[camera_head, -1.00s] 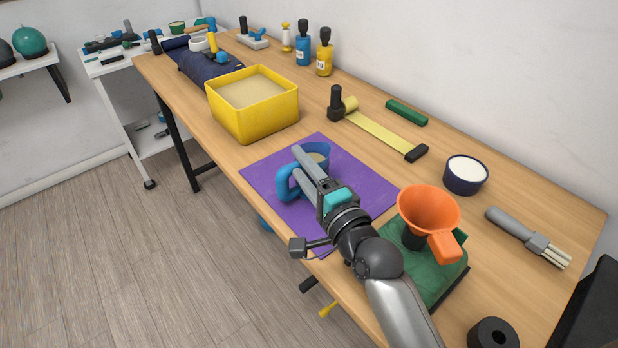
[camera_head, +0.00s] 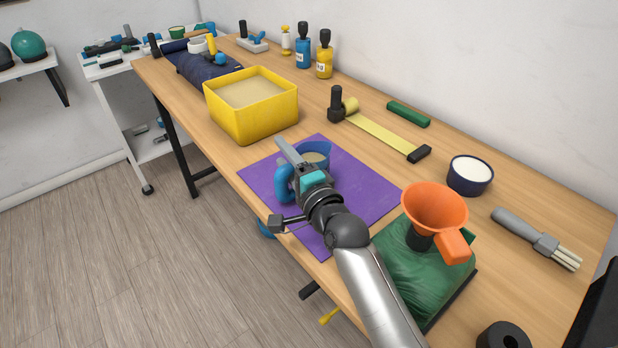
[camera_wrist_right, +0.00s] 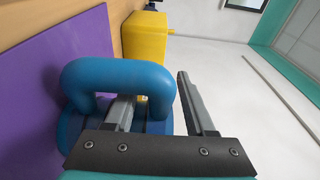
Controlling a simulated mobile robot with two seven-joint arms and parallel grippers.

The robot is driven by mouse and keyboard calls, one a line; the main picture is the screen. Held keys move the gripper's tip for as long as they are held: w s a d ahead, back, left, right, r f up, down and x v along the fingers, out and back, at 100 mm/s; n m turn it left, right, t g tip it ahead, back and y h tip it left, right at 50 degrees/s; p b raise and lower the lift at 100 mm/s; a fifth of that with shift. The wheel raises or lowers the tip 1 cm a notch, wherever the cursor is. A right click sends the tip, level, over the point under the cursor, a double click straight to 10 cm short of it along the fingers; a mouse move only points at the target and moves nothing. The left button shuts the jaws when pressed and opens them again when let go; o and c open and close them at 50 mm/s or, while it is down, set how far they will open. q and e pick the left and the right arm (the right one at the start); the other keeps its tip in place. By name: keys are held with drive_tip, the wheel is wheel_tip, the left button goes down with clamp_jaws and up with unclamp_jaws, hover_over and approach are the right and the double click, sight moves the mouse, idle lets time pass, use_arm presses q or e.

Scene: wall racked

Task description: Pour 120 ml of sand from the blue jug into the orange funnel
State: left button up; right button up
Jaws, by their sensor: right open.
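The blue jug (camera_head: 322,149) stands on the purple mat (camera_head: 358,185) with sand inside and its handle (camera_head: 282,184) toward the table's front edge. My right gripper (camera_head: 291,160) is open at the handle. In the right wrist view, the jug's handle (camera_wrist_right: 112,74) arches over one finger, which appears to be in the loop. The other finger of my right gripper (camera_wrist_right: 155,86) is outside, to the right, with a gap to the handle. The orange funnel (camera_head: 436,207) sits above a green base (camera_head: 405,265) to the right. My left gripper is not in view.
A yellow bin (camera_head: 255,119) of sand stands behind the jug to the left. A black ring (camera_head: 503,336) is at the front right.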

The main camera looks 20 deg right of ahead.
clamp_jaws()
idle(0.8)
